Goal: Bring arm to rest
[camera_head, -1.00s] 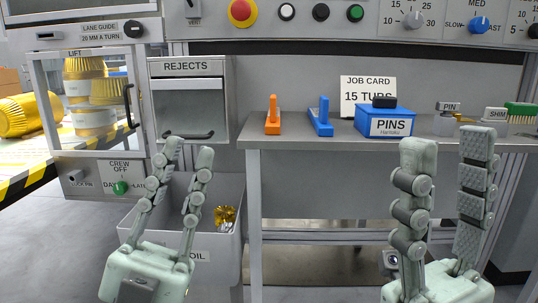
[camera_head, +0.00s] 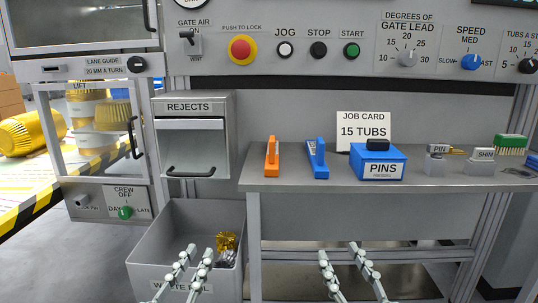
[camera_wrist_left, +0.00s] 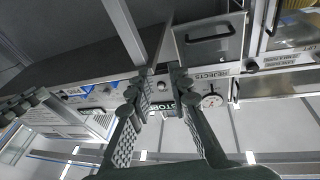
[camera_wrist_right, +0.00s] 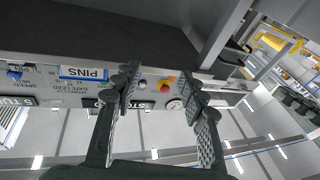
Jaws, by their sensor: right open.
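My left gripper (camera_head: 200,251) is low in the head view, in front of the white-labelled grey waste bin. Its two fingers are apart with nothing between them, and they also show in the left wrist view (camera_wrist_left: 160,82). My right gripper (camera_head: 339,251) is low and right of centre in the head view, below the front edge of the shelf. Its fingers are spread wider and empty, as the right wrist view (camera_wrist_right: 158,72) also shows. The palms of both grippers are below the head view's lower edge.
The grey shelf (camera_head: 285,184) carries an orange stand (camera_head: 271,160), a blue stand (camera_head: 317,160) and a blue PINS box (camera_head: 378,165). The grey bin (camera_head: 160,240) holds a crumpled gold thing (camera_head: 227,241). The rejects box (camera_head: 192,145) hangs above the bin.

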